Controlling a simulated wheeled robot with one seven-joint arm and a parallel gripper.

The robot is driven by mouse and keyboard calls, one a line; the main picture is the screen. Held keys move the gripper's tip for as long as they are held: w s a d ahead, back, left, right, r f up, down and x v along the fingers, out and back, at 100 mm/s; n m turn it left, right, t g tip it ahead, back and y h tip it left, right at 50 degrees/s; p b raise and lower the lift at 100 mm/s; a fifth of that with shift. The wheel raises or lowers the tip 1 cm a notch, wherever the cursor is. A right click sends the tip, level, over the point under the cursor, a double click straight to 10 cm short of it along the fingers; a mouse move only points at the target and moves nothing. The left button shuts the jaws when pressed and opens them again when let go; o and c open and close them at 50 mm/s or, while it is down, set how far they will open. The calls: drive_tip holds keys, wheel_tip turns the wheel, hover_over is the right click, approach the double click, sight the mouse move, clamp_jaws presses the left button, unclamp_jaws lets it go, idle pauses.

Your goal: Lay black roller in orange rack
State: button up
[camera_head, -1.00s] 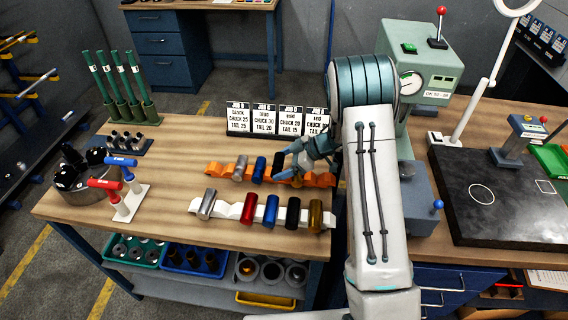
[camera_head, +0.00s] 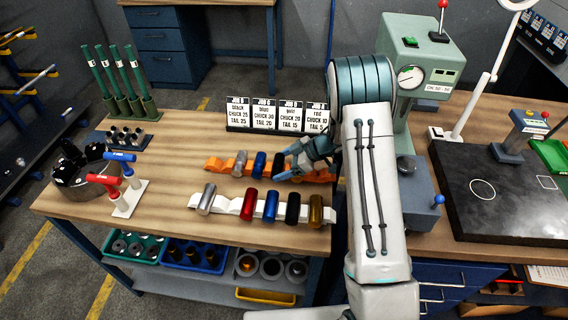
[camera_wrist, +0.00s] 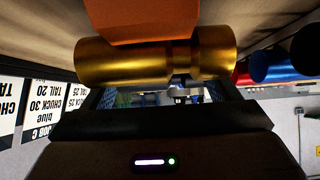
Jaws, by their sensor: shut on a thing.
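The orange rack (camera_head: 213,163) lies toward the back of the wooden bench. A silver roller, a blue roller and a black roller (camera_head: 278,164) lie across it from left to right. My gripper (camera_head: 294,166) is at the rack's right part, just right of that black roller. In the wrist view my gripper is shut on a gold grooved roller (camera_wrist: 130,63), with orange rack (camera_wrist: 140,20) close against it. I cannot tell whether this roller touches the rack. A second black roller (camera_head: 293,208) lies in the white rack (camera_head: 228,207) in front. My gripper hides part of the orange rack.
The white rack also holds silver, red, blue and gold (camera_head: 316,211) rollers. Job cards (camera_head: 277,114) stand behind the orange rack. A green press (camera_head: 420,70) stands right of my arm. Red and blue handled tools (camera_head: 118,185) stand at left.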

drive_tip(key=o, duration=1.3)
drive_tip(key=shift+o, duration=0.2)
drive_tip(key=b+v, duration=0.1)
drive_tip(key=v, duration=1.1)
drive_tip(key=shift+b, duration=0.4)
